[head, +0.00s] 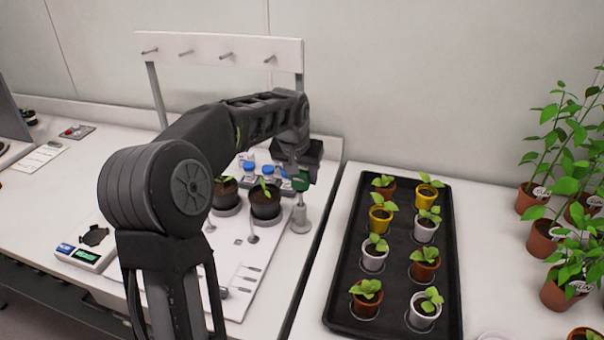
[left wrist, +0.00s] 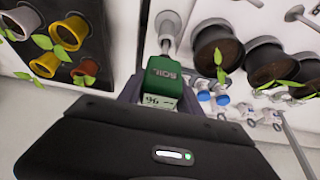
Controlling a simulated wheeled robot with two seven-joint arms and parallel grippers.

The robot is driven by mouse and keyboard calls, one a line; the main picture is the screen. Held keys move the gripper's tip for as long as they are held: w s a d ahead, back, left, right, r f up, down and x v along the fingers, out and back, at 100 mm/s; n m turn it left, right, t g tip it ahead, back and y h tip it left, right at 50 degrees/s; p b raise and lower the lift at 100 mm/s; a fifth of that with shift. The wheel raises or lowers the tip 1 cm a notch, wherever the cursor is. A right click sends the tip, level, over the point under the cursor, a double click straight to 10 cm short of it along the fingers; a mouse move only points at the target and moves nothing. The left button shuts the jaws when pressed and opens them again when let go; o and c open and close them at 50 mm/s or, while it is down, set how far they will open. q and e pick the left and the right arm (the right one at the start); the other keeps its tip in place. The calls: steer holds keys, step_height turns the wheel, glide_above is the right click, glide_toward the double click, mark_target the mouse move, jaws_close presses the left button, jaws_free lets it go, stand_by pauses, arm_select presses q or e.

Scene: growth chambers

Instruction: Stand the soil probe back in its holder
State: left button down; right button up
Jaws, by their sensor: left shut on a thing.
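The soil probe (head: 301,182) has a green head, which also shows in the left wrist view (left wrist: 170,72) with "SOIL" lettering and a small display. My left gripper (head: 298,172) is shut on the head, and the probe looks about upright. The holder (head: 300,222), a pale round-based stand, is directly under the probe; it also shows in the left wrist view (left wrist: 168,24). The shaft lines up with the holder, but I cannot tell how deep its tip sits. My right gripper is not in view.
Two dark pots (head: 265,202) with seedlings stand just left of the holder on a white board. Blue-capped bottles (head: 249,168) are behind them. A black tray (head: 452,250) of several potted seedlings is on the right. A pegged rack (head: 220,47) stands behind my arm.

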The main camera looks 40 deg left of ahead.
arm_select(q)
steer(key=shift+f+b, duration=1.05)
steer(key=shift+f, duration=0.6)
steer(key=c, duration=0.7)
jaws_free()
steer(key=b+v, duration=0.1)
steer(key=v, duration=0.7)
steer(key=shift+f, duration=0.1)
